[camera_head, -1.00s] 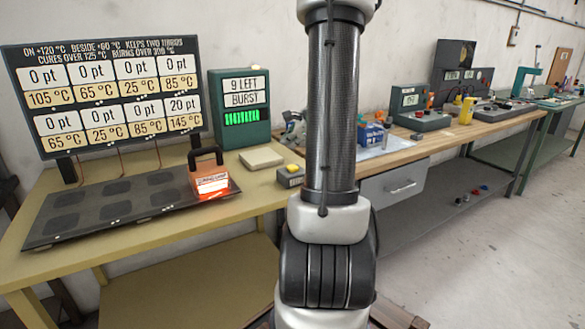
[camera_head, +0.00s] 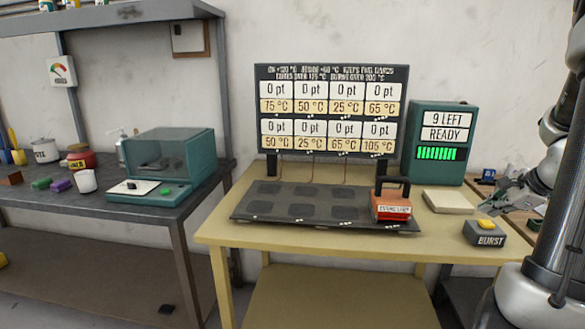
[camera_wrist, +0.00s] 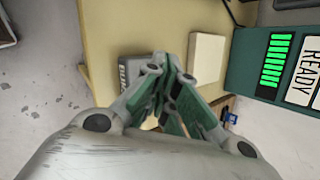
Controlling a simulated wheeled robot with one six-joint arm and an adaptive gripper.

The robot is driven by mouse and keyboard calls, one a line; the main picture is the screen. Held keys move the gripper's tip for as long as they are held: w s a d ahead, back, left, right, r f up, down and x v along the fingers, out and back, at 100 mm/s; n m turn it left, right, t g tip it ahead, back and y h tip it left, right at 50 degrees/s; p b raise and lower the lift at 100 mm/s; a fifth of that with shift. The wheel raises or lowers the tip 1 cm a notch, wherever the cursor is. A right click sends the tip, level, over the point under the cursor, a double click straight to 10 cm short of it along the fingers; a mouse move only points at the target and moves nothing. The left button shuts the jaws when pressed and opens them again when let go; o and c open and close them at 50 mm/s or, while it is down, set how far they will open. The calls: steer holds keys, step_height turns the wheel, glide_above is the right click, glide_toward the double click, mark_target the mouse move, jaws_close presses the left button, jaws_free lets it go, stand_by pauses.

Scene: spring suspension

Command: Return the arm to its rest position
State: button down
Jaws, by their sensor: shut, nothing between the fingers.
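My gripper (camera_head: 492,203) is at the right in the head view, above the right end of the yellow table (camera_head: 340,234). In the wrist view, my gripper (camera_wrist: 172,62) has its fingers together with nothing between them. It hangs over the grey BURST button box (camera_head: 485,234), which shows partly behind the fingers in the wrist view (camera_wrist: 132,72). I cannot tell whether it touches the box. My arm (camera_head: 565,190) runs down the right edge of the head view, partly cut off.
A dark plate (camera_head: 285,214) with a red-orange handled block (camera_head: 391,208) lies on the table. Behind stand a display board (camera_head: 333,72) and a green box reading READY (camera_head: 423,168). A pale pad (camera_head: 449,202) lies near. A dark bench (camera_head: 60,203) is left.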

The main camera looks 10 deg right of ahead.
steer(key=s+a+r+n+g, duration=0.1)
steer(key=s+a+r+n, duration=0.2)
steer(key=s+a+n, duration=0.3)
steer(key=s+a+r+n+g, duration=0.1)
steer(key=s+a+r+n, duration=0.3)
steer(key=a+n, duration=0.5)
steer(key=s+a+r+n+g+h, duration=0.1)
steer(key=s+a+r+n, duration=0.3)
steer(key=s+a+n, duration=0.4)
steer(key=shift+s, duration=0.35)
